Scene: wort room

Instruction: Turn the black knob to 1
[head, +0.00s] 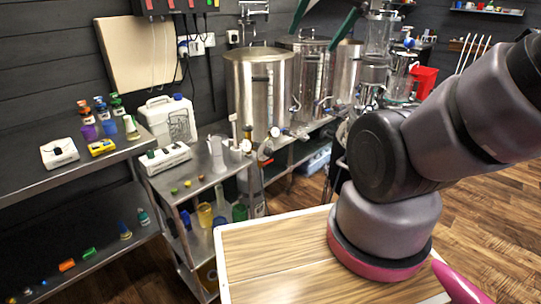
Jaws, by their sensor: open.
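A small white box (59,152) with a dark part on top, perhaps the black knob (58,149), sits at the front of the left steel bench. A longer white device (165,158) with small dark and green parts on top sits on the middle steel table. Which one bears the black knob, and any numbers, are too small to tell. My gripper (311,42) shows only as two dark green fingers at the top edge, spread apart, with nothing visible between them. It is well to the right of both white devices in the picture.
A yellow device (102,147) and several small coloured bottles stand by the white box. A white jug (168,118) stands behind the longer device. Steel kettles (258,90) with valves stand at the back. A wood-topped surface (275,262) lies in front; wooden floor is clear at right.

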